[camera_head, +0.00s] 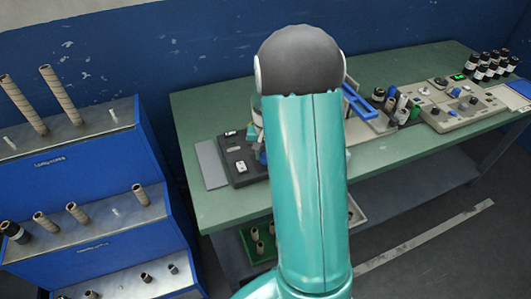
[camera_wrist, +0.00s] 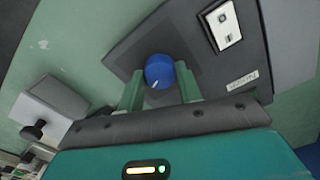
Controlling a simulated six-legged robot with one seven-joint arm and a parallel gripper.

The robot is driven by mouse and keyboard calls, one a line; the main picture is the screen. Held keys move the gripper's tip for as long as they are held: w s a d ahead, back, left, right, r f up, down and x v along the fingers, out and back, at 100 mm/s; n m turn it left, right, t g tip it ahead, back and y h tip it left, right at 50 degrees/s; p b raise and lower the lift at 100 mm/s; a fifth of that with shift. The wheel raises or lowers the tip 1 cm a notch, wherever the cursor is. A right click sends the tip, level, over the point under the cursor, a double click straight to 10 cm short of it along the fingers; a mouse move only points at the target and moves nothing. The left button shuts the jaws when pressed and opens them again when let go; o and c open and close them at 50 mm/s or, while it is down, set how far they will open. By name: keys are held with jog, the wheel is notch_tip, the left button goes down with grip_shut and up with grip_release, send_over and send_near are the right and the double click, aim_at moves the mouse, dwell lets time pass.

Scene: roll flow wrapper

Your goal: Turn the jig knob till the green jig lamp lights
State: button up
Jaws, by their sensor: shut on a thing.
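The blue jig knob (camera_wrist: 158,68), with a white pointer mark, stands on a dark plate in the wrist view. My gripper (camera_wrist: 159,78) has its two green fingers on either side of the knob, shut on it. The mark points down and slightly left. In the head view my arm hides the gripper and most of the knob's surroundings. The dark unit (camera_head: 242,172) shows left of my arm on the green bench. I cannot make out a lit green jig lamp; the small lights at the bottom of the wrist view are on my own wrist.
A white switch panel (camera_wrist: 224,26) sits close to the knob. A grey box (camera_wrist: 60,98) with a black knob lies to the left. In the head view, a control panel (camera_head: 455,108) and several dark bottles (camera_head: 488,66) stand right; a blue rack (camera_head: 75,160) stands left.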

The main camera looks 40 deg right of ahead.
aim_at(265, 156)
jog(key=shift+m, duration=1.1)
jog(key=o, duration=1)
notch_tip(265, 156, up, 14)
